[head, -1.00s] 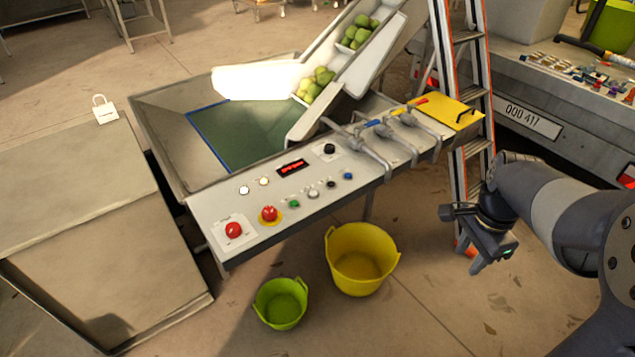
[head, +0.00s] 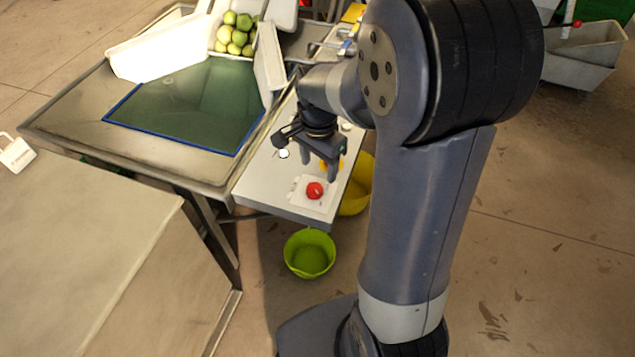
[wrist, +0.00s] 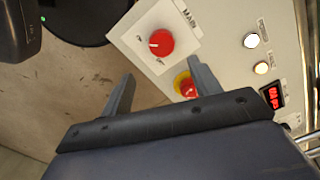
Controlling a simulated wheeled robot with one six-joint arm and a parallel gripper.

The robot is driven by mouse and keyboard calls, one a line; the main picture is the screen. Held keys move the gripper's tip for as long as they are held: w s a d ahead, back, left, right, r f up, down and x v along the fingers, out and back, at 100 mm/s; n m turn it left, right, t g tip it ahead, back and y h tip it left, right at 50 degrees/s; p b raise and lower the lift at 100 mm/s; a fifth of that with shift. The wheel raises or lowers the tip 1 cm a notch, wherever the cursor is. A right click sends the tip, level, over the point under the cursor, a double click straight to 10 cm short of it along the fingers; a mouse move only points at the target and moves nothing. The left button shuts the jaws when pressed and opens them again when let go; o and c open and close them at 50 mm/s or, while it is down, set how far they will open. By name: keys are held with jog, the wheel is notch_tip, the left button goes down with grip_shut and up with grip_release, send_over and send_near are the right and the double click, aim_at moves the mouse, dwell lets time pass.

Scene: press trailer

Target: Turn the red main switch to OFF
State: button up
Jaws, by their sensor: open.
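The red main switch (head: 315,190) is a round knob on a white plate at the near end of the grey control panel. In the wrist view the knob (wrist: 154,44) has a small white mark and sits on the plate lettered MAIN; the smaller position lettering is hard to read. My gripper (head: 331,173) is open and empty above the panel, just behind the knob in the head view. In the wrist view the gripper's fingers (wrist: 160,72) point towards the knob, which lies beyond their tips, apart from them.
A red emergency button on a yellow ring (wrist: 186,86) is close to my right finger. White buttons (wrist: 250,40) and a red display (wrist: 271,96) lie farther right. A green bucket (head: 309,254) and a yellow bucket (head: 356,195) stand below the panel. A steel cabinet (head: 80,260) is at left.

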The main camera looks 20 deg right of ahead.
aim_at(315, 188)
jog(key=f, duration=0.5)
jog(key=a+f, duration=0.1)
jog(key=f, duration=0.1)
jog(key=shift+f, duration=0.2)
jog(key=shift+c, duration=0.3)
jog(key=c, duration=0.9)
